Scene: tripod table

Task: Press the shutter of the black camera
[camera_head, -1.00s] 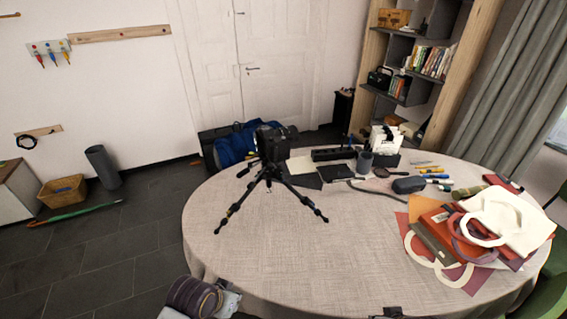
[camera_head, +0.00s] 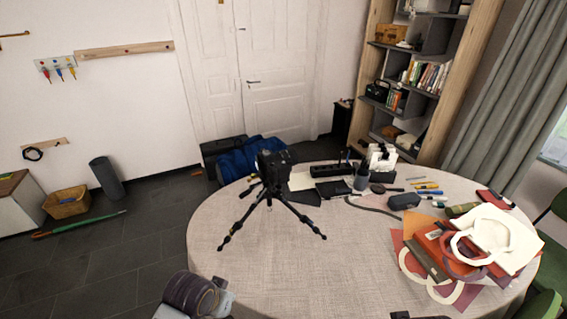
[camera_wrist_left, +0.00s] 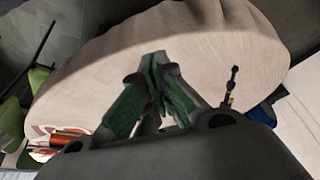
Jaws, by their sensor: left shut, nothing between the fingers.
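The black camera (camera_head: 274,163) sits on a small black tripod (camera_head: 265,204) that stands upright with its legs spread near the left side of the round table (camera_head: 330,270). The shutter button is too small to make out. In the left wrist view, part of the tripod (camera_wrist_left: 232,82) shows at the right. My left gripper (camera_wrist_left: 160,62) is shut and empty in that view, apart from the tripod. In the head view only a part of my left arm shows at the bottom left, and its fingers are not seen.
Bags and folders (camera_head: 470,250) are piled on the table's right side. The table front is clear. A blue bag (camera_head: 240,160) lies on the floor behind.

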